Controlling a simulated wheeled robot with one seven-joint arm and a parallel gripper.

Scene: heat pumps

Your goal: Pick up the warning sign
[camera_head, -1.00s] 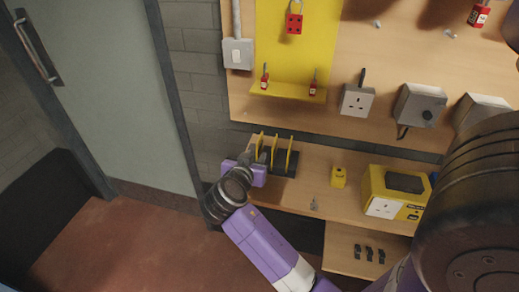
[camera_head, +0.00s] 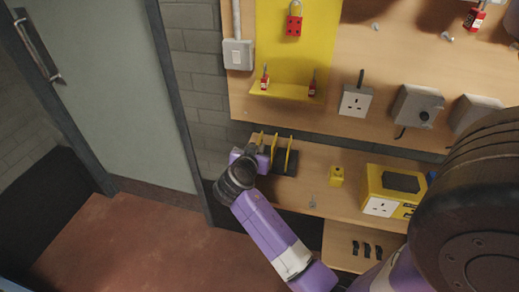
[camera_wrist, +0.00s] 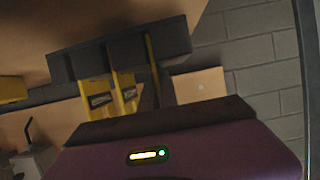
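Several thin yellow warning signs stand on edge in a black rack on the wooden bench, the right one (camera_head: 290,155) clear of my gripper. In the wrist view the black rack (camera_wrist: 110,52) crosses the top, with yellow signs (camera_wrist: 124,92) projecting from it. My gripper (camera_head: 253,150) is at the rack's left end, by the leftmost sign (camera_head: 261,139). In the wrist view my dark fingers (camera_wrist: 157,88) overlap the edge of the nearest yellow sign (camera_wrist: 152,58). Whether they are closed on it is hidden.
A small yellow block (camera_head: 337,176) and a yellow socket box (camera_head: 391,192) stand right of the rack on the bench (camera_head: 310,160). Above is a board with a yellow panel and padlocks (camera_head: 294,22). A door (camera_head: 115,90) and open floor lie left.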

